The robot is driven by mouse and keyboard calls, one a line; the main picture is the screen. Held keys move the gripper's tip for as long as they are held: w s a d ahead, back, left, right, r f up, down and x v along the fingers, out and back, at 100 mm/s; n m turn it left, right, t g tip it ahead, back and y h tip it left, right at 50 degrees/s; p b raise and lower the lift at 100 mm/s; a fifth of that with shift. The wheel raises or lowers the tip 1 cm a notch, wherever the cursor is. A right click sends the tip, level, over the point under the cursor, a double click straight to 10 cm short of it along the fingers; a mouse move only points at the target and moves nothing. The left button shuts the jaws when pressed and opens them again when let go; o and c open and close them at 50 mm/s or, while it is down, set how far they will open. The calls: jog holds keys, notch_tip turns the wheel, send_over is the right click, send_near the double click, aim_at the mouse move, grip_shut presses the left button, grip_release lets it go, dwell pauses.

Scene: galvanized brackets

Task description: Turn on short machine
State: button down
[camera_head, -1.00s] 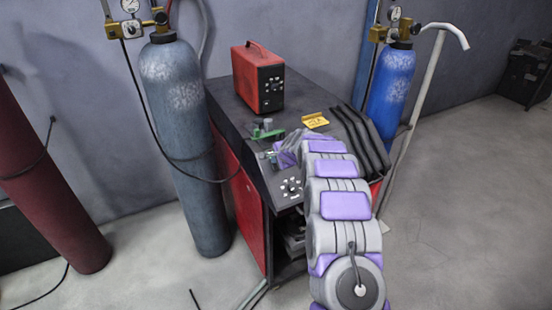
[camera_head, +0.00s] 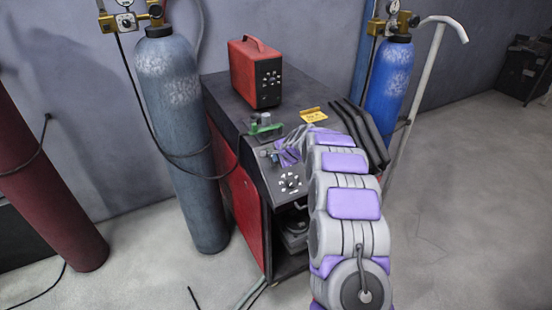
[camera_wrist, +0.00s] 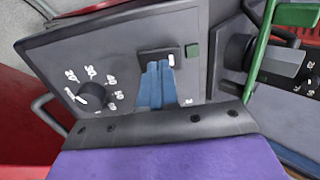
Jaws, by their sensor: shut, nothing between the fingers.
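The short machine is a black-topped red cabinet (camera_head: 240,200) with a sloped grey front panel. The panel bears a round dial (camera_head: 290,183) with white marks. In the wrist view, the panel (camera_wrist: 60,52) fills the middle, with the dark dial (camera_wrist: 95,95) at left. A dark switch (camera_wrist: 146,54) with a white mark sits right of the dial, beside a small green square (camera_wrist: 192,51). My gripper (camera_wrist: 160,64) is shut and empty. Its blue fingertips overlap the switch and hide part of it; I cannot tell if they touch it. My gripper is small in the head view (camera_head: 275,154).
A red box-shaped unit (camera_head: 256,75) stands on the cabinet top, with a green clamp (camera_head: 264,125) and a yellow card (camera_head: 314,115) nearby. Gas cylinders stand at left (camera_head: 180,140) and right (camera_head: 390,85). A pale bent handle (camera_head: 425,80) rises at right.

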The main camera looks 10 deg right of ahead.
jog(key=p+v, duration=0.1)
jog(key=v, duration=1.1)
jog(key=shift+s+p, duration=0.35)
jog(key=shift+s, duration=0.1)
jog(key=shift+r, duration=0.1)
jog(key=shift+w+b, duration=0.1)
jog(key=shift+b, duration=0.55)
jog(key=b, duration=0.4)
jog(key=shift+w+a+r+b, duration=0.2)
jog(key=shift+w+b, duration=0.15)
jog(key=shift+b, duration=0.05)
jog(key=shift+r, duration=0.1)
jog(key=shift+r, duration=0.25)
